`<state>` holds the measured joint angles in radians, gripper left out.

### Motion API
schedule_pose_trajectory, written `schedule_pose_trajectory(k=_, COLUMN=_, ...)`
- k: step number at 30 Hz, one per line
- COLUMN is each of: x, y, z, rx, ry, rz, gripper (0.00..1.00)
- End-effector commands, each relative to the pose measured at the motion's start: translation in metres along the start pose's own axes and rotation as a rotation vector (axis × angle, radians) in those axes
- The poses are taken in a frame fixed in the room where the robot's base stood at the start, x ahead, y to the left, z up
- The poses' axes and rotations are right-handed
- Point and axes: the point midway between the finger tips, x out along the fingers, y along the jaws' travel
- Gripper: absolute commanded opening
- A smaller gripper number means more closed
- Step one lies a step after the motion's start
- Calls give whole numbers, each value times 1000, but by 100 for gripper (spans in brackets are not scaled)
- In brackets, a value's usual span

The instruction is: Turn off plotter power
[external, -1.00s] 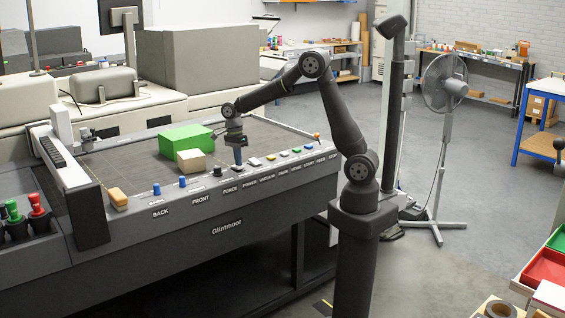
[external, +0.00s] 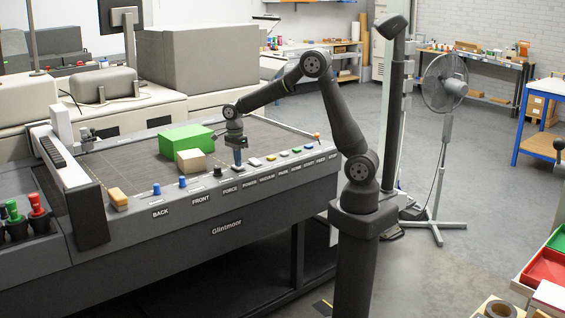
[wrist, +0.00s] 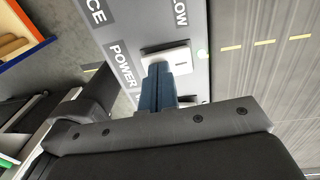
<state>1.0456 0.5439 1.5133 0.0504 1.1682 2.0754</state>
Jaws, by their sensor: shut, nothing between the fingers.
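The plotter (external: 225,228) has a dark flat bed and a sloping front control panel with labelled controls. In the wrist view, a white rocker switch (wrist: 181,58) with a line mark on its right half sits beside the POWER label. My gripper (wrist: 157,72) has its blue fingers shut and empty. Their tips are over the left end of the switch and hide it; contact cannot be told for sure. In the external view my gripper (external: 238,162) points down at the panel above the POWER label, mostly hiding that switch.
A black knob (external: 217,171) stands left of my gripper, and another pale switch (external: 254,161) is close on the right. A green block (external: 187,138) and a beige block (external: 191,160) lie on the bed just behind. More coloured buttons run along the panel to the right.

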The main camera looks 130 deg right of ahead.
Motion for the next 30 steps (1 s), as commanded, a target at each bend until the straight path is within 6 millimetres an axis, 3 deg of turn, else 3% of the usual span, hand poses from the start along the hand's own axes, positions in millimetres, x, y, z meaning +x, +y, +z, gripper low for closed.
schedule_pose_trajectory(k=17, x=-6, y=-9, z=0, rx=0, ry=-1, rz=0, gripper=0)
schedule_pose_trajectory(k=23, x=-34, y=-12, z=0, rx=0, ry=-2, rz=-3, gripper=0)
schedule_pose_trajectory(k=30, x=-90, y=-15, z=0, rx=0, ry=-2, rz=-3, gripper=0)
